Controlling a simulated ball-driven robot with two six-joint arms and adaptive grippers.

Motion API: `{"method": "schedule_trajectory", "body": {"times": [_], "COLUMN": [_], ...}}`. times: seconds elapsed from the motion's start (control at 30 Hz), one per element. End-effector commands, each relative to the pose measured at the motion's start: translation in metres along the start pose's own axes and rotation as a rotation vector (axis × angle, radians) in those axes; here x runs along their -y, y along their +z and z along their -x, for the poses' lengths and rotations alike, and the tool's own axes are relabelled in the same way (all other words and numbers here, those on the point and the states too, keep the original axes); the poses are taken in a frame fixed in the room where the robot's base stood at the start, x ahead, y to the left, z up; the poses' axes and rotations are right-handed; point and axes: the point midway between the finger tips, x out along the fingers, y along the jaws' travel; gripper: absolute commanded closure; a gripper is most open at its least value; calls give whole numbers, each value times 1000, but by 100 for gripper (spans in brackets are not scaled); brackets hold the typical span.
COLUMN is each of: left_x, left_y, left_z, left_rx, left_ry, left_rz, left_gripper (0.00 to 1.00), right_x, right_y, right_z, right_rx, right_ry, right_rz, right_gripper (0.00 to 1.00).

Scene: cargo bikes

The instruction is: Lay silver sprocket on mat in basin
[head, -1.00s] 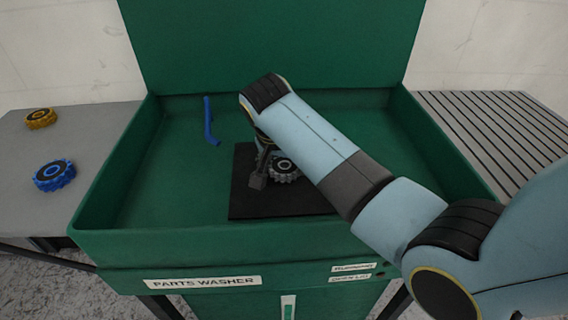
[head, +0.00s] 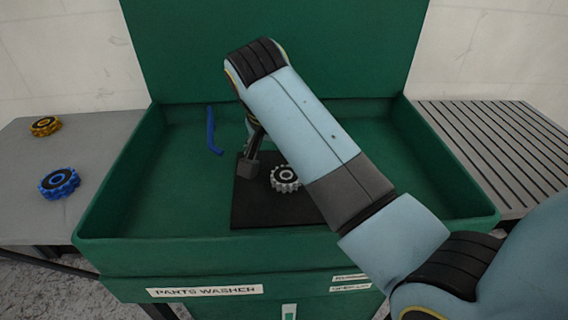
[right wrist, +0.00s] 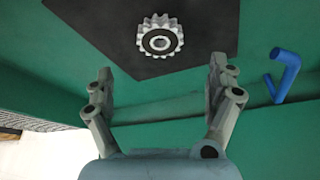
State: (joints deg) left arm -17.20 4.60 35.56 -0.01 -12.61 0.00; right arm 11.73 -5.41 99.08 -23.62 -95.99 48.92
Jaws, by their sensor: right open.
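The silver sprocket (head: 285,179) lies flat on the black mat (head: 249,210) in the green basin (head: 130,215). In the right wrist view the sprocket (right wrist: 160,36) is on the mat (right wrist: 205,22), beyond the open fingertips and apart from them. My right gripper (right wrist: 160,82) is open and empty. In the head view one finger of the right gripper (head: 250,165) shows above the mat, left of the sprocket; the rest is hidden behind my arm. My left gripper is not in view.
A blue bent tube (head: 211,132) lies in the basin left of the mat. Blue (head: 59,183) and gold (head: 45,125) sprockets lie on the grey left table (head: 25,215). A slatted surface (head: 500,140) at right is clear. The green lid (head: 190,50) stands up behind.

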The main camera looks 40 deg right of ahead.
Motion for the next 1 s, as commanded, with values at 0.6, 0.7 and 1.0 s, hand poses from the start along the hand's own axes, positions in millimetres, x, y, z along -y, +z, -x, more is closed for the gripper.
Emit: {"method": "schedule_trajectory", "body": {"times": [0.6, 0.7, 1.0], "left_x": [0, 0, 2], "left_y": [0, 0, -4], "left_z": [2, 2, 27], "left_rx": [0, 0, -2], "left_ry": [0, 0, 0], "left_rz": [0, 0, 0], "left_gripper": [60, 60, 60], "right_x": [0, 0, 0], "right_y": [0, 0, -10], "right_z": [35, 34, 58], "right_rx": [0, 0, -2], "right_ry": [0, 0, -3], "right_rz": [1, 1, -1], "right_gripper": [11, 11, 11]}}
